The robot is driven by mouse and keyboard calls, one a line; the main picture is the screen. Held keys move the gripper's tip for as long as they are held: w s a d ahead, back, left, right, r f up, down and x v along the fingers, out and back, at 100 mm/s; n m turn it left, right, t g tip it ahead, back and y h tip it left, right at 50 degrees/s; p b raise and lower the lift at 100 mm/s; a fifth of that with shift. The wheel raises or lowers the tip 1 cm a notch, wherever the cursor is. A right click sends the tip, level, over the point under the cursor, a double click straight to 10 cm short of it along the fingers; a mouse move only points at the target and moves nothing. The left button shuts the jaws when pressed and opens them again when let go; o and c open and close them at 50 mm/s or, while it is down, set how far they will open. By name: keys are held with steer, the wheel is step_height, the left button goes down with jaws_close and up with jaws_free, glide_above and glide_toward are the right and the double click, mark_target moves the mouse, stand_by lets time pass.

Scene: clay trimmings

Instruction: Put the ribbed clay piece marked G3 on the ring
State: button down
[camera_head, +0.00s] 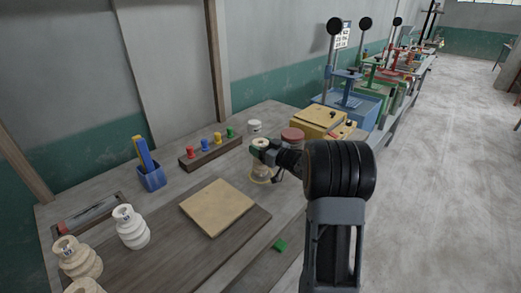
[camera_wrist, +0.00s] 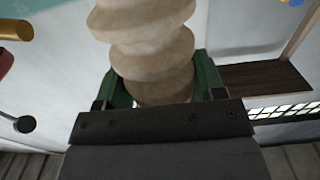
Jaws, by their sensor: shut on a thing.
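My gripper (camera_head: 264,158) is shut on a beige ribbed clay piece (camera_head: 261,172), held roughly upright over the far right part of the bench. In the wrist view the ribbed piece (camera_wrist: 145,45) fills the space between the green fingers of my gripper (camera_wrist: 152,88). No mark can be read on it. A thin yellowish ring (camera_head: 252,180) shows on the bench around the foot of the piece. I cannot tell whether the piece touches the bench. Other ribbed pieces stand at the front left: a white one (camera_head: 131,228), a beige one (camera_head: 78,259) and another cut off below.
A tan square board (camera_head: 217,206) lies left of my gripper. A rack with coloured pegs (camera_head: 210,150), a white jar (camera_head: 254,127), a reddish round tub (camera_head: 292,137) and a yellow machine (camera_head: 322,122) stand behind. A blue holder (camera_head: 152,178) is at left. A green block (camera_head: 280,245) lies in front.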

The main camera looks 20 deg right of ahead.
steer(key=shift+f, duration=0.5)
steer(key=shift+f, duration=0.15)
steer(key=shift+c, duration=1.1)
jaws_free()
steer(key=shift+s, duration=0.1)
